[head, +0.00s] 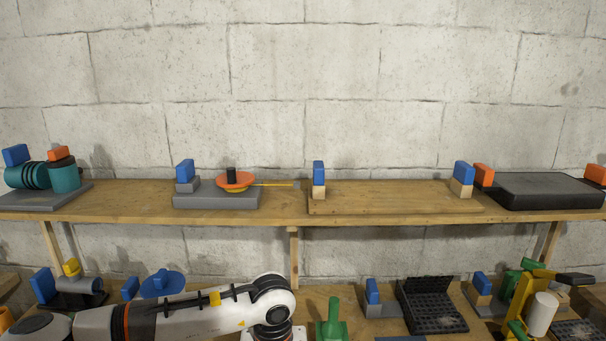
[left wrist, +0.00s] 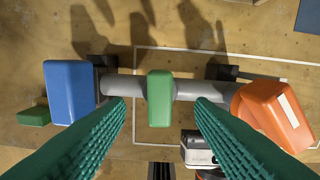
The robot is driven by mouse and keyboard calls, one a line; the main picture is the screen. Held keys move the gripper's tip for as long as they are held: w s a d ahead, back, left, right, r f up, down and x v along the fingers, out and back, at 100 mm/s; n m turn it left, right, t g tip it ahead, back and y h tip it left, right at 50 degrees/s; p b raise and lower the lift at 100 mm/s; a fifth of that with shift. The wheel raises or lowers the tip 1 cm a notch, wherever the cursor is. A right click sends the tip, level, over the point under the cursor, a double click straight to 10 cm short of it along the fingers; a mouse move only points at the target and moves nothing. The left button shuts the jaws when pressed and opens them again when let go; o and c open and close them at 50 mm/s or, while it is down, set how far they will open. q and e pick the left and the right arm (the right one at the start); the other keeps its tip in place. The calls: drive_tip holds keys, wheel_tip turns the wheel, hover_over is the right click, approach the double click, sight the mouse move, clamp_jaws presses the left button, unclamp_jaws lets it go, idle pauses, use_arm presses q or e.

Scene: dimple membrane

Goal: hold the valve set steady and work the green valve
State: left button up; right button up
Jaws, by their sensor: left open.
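In the left wrist view the valve set is a grey horizontal pipe (left wrist: 122,85) on dark supports. The green valve (left wrist: 160,98) is an upright block at the pipe's middle. A blue block (left wrist: 70,92) is at the pipe's left end and an orange block (left wrist: 272,115) at its right end. My left gripper (left wrist: 160,104) is open, its ribbed teal fingers spread on either side of the green valve, with visible gaps. I cannot tell its height above the valve. In the head view my left gripper does not show. My right gripper is not identifiable in either view.
The wooden board under the valve set (left wrist: 30,75) carries white outlines. A white and black thing (left wrist: 198,150) lies close below the pipe. In the head view, a shelf (head: 400,200) with several fixtures runs behind; a black perforated stand (head: 430,305) and yellow frame (head: 525,300) stand at right.

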use_arm(q)
wheel_tip(320, 180, up, 10)
drive_tip(key=shift+r, duration=0.2)
idle(0.4)
use_arm(e)
drive_tip(key=o, duration=1.1)
drive_tip(key=shift+o, duration=0.2)
drive_tip(key=shift+s, duration=0.1)
